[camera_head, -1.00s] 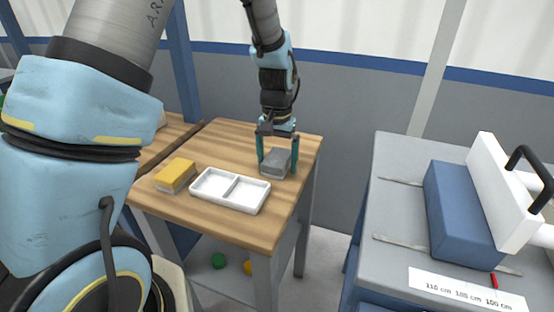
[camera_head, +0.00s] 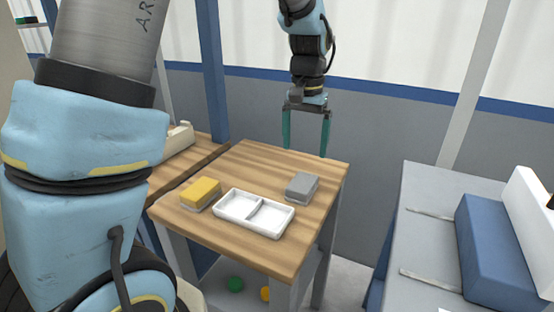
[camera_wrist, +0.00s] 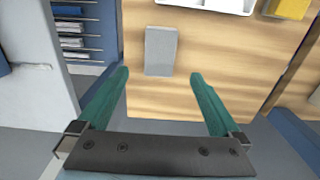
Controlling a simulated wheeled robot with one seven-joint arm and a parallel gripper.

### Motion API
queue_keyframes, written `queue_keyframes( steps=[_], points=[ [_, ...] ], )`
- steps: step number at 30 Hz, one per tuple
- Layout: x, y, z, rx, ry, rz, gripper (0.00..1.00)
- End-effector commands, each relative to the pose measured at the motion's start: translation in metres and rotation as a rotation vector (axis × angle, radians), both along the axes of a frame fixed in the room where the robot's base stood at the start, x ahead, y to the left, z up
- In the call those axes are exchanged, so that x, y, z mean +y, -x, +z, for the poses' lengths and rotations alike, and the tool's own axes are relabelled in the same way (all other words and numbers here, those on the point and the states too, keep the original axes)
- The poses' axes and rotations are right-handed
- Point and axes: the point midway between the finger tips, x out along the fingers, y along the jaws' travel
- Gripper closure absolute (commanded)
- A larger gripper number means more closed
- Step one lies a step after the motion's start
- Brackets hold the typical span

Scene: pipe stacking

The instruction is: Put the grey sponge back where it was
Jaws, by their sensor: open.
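The grey sponge (camera_head: 301,186) lies flat on the wooden table (camera_head: 262,160), to the right of the white two-compartment tray (camera_head: 254,213). It also shows in the wrist view (camera_wrist: 160,51), beyond the fingertips. My gripper (camera_head: 306,150) is open and empty. Its teal fingers are raised behind and above the sponge, apart from it. In the wrist view my gripper (camera_wrist: 158,75) has its fingers spread wide with nothing between them.
A yellow sponge (camera_head: 201,194) lies left of the tray. A grey bench (camera_head: 425,225) with a blue block (camera_head: 492,250) stands to the right, across a gap. Green (camera_head: 235,284) and yellow balls sit on the shelf below.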

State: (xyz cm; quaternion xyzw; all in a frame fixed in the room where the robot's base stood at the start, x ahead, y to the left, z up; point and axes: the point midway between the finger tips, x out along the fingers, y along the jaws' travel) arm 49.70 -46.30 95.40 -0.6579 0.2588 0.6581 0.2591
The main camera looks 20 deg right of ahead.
Motion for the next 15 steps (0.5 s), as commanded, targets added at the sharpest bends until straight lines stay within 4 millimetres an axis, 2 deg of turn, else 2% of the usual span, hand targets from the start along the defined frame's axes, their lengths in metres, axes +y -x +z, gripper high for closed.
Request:
queue_keyframes(
  steps=[5, 8, 11, 15],
  points=[
    [0.005, -0.002, 0.001, -0.001, 0.001, 0.011, 0.0],
    [0.032, -0.01, -0.002, -0.006, 0.008, 0.064, 0.0],
    [0.084, -0.019, -0.007, -0.02, 0.023, 0.167, 0.0],
    [0.173, -0.016, -0.018, -0.053, 0.043, 0.346, 0.0]
  ],
)
